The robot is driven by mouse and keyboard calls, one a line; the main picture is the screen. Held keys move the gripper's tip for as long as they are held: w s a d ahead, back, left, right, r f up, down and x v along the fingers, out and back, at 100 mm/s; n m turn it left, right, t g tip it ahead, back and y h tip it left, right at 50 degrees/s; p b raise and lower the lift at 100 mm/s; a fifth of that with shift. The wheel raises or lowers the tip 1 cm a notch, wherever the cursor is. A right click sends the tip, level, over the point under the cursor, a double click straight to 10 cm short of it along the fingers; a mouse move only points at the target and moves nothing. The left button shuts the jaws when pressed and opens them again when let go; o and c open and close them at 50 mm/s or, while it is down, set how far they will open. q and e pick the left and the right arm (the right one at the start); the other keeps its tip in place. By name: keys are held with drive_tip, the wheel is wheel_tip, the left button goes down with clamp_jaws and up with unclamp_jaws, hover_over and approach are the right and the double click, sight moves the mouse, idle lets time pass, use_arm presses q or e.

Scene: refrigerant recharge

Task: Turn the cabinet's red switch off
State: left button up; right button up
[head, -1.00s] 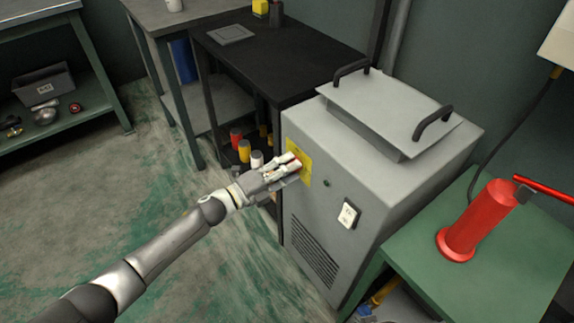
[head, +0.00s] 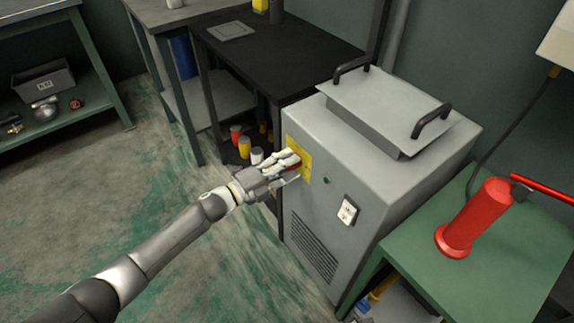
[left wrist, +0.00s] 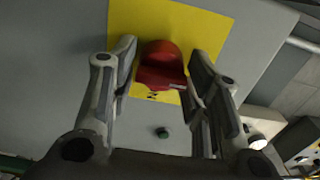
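The red switch (left wrist: 161,66) is a round knob with a raised grip, on a yellow plate (left wrist: 218,32) on the grey cabinet's (head: 345,250) front. My right gripper is not in view.
A green table (head: 500,268) with a red cylinder (head: 476,220) stands on the right. A black table (head: 285,58) stands behind. The floor at left is clear.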

use_arm(q)
drive_tip(key=shift+o, duration=0.9)
drive_tip(key=v, duration=1.2)
